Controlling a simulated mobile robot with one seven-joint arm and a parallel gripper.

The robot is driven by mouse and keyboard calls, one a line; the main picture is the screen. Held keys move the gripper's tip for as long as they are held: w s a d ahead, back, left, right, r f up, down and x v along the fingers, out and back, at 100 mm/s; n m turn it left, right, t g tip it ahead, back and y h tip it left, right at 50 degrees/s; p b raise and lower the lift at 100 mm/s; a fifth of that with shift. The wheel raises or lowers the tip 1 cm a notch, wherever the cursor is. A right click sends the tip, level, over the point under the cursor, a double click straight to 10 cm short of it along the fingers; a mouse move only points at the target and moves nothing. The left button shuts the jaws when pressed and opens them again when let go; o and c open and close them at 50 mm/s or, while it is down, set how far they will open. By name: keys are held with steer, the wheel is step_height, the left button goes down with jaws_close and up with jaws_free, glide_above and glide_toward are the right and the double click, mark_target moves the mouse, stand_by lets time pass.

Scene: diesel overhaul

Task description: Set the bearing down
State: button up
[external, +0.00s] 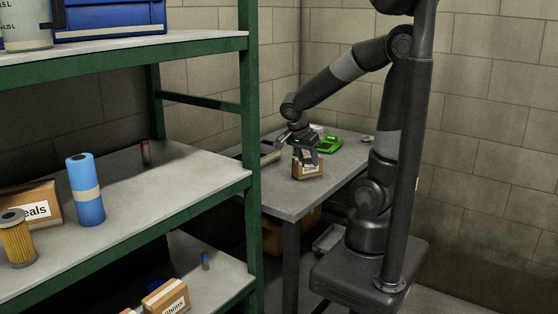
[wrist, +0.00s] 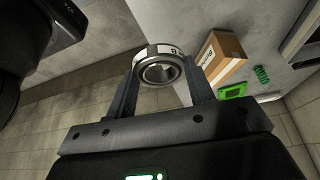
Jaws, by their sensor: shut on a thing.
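The bearing (wrist: 158,68) is a steel ring with a white printed band, seen in the wrist view. My gripper (wrist: 164,60) is shut on it, with one finger on each side. In the external view my gripper (external: 305,156) is over the grey table (external: 300,200) at the back, in line with a small cardboard box (external: 309,171). The bearing cannot be made out there. In the wrist view the box (wrist: 224,58) is to the right of the bearing, apart from it. The gap between bearing and tabletop cannot be judged.
A bright green object (external: 328,145) lies behind the box; in the wrist view it is a green tray (wrist: 232,92) with a green coil (wrist: 262,75) near it. A green-framed shelf (external: 245,120) with several items stands at left. The front of the table is clear.

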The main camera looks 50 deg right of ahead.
steer(key=d+f+m+g, duration=0.1)
steer(key=d+m+g, duration=0.1)
steer(key=d+m, duration=0.45)
steer(key=n, duration=0.2)
glide_above(290, 192)
steer(key=shift+m+y, duration=0.25)
steer(key=shift+y, duration=0.05)
steer(key=f, duration=0.4)
steer(key=w+a+f, duration=0.1)
steer(key=f, duration=0.2)
steer(key=shift+f, duration=2.1)
steer(key=shift+f, duration=0.15)
steer(key=o, duration=1.1)
